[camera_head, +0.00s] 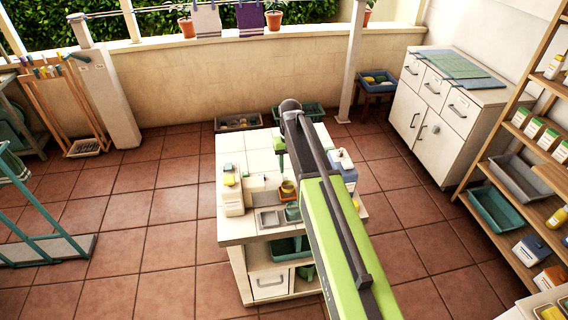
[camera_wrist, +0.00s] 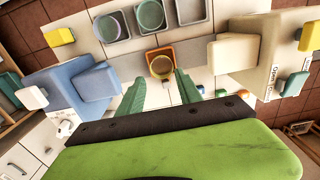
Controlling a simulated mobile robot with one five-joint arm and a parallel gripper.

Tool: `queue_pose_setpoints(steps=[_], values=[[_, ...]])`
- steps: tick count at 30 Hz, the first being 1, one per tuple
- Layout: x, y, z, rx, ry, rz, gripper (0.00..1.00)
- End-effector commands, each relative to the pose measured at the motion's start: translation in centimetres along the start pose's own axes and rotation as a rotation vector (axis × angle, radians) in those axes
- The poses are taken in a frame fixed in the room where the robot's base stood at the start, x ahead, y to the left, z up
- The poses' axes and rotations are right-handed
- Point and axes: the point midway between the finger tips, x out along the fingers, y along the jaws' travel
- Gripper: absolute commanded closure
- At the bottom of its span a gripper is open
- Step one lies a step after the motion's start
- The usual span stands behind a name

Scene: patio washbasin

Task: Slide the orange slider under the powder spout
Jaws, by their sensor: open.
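In the wrist view, a cream dispenser (camera_wrist: 262,50) with a block-like spout (camera_wrist: 226,55) stands right of the slider. A blue dispenser (camera_wrist: 60,88) with a similar spout (camera_wrist: 97,82) stands left. I cannot read which holds powder.
Several small grey trays (camera_wrist: 112,26) lie beyond the slider in the wrist view. The counter (camera_head: 235,230) stands on open tiled floor. A white cabinet (camera_head: 445,95) and a wooden shelf (camera_head: 535,170) are at the right.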

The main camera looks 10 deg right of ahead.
Motion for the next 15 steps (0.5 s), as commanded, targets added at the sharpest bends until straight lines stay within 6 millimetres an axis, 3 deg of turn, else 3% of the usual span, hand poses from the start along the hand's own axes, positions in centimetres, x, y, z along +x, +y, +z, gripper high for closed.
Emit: queue_pose_setpoints(steps=[1, 3, 6, 15], values=[[-2.6, 0.0, -3.2, 0.000, 0.000, 0.000, 0.58], [-3.7, 0.0, -5.5, 0.000, 0.000, 0.000, 0.58], [-4.3, -0.1, -7.2, 0.000, 0.000, 0.000, 0.58], [-3.5, -0.1, -7.5, -0.001, 0.000, 0.000, 0.58]])
